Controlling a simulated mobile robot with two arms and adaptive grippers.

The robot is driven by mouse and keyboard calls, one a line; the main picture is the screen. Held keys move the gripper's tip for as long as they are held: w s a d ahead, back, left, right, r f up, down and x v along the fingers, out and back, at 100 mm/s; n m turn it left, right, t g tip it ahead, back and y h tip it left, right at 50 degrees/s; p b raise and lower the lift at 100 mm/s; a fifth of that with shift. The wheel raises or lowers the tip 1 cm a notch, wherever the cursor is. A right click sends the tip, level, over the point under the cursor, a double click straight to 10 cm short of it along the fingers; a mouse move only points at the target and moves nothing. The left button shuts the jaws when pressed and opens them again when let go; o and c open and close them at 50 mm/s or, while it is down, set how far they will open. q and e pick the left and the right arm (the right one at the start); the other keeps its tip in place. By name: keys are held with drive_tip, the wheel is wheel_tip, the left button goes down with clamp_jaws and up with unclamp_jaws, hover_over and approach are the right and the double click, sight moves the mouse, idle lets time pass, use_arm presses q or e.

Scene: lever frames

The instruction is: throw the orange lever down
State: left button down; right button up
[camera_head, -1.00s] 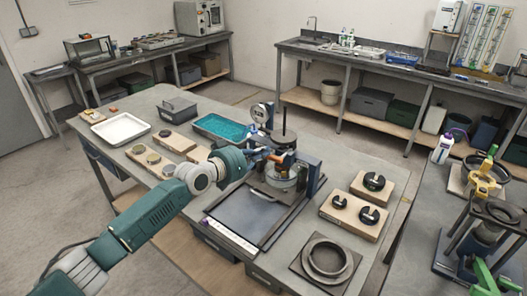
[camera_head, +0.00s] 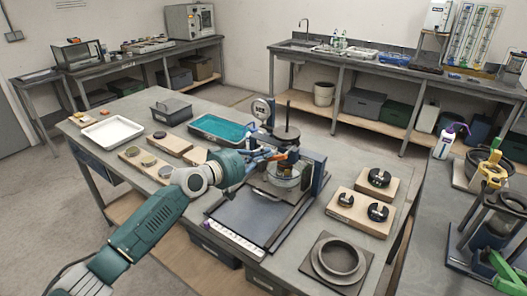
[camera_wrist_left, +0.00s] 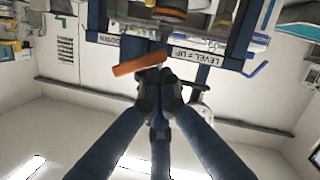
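The orange lever (camera_head: 279,156) sits on the upright test device (camera_head: 286,135) on the near bench. In the left wrist view the lever (camera_wrist_left: 138,65) slants slightly, its left end lower. "LEVEL = UP" is written on the device to its right, and a label ending in "DOWN" is partly visible to its left. My left gripper (camera_head: 262,154) is at the lever in the head view. In the left wrist view its dark fingers (camera_wrist_left: 160,92) are drawn together, tips close beside or against the lever. I see no clear grip on it.
A dark plate with a pale label strip (camera_head: 234,238) lies in front of the device. A teal tray (camera_head: 222,129) is behind my arm. Wooden blocks with black weights (camera_head: 356,212) and a metal ring (camera_head: 339,259) stand to the right. A white tray (camera_head: 112,131) is at left.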

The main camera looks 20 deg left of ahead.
use_arm(q)
drive_tip(key=n+b, duration=0.1)
drive_tip(key=f+n+h+b, duration=0.1)
drive_tip(key=b, duration=0.1)
drive_tip(key=f+n+b, duration=0.1)
drive_tip(key=b, duration=0.1)
drive_tip(key=shift+d+f+n+h, duration=0.2)
drive_tip(key=shift+d+n+h, duration=0.05)
drive_tip(key=shift+n+h, duration=0.05)
drive_tip(key=n+b, duration=0.1)
drive_tip(key=f+n+b, duration=0.1)
drive_tip(key=shift+s+d+n+t+h, duration=0.2)
drive_tip(key=shift+d+n+t+h, duration=0.1)
drive_tip(key=shift+d+f+b, duration=0.15)
drive_tip(key=shift+f+b, duration=0.1)
drive_tip(key=shift+b, duration=0.15)
drive_tip(key=shift+s+d+f+n+b, duration=0.1)
drive_tip(key=shift+d+f+n+b, duration=0.2)
drive_tip(key=shift+n, duration=0.4)
drive_tip(key=shift+a+r, duration=0.1)
drive_tip(key=shift+r, duration=0.05)
idle(0.5)
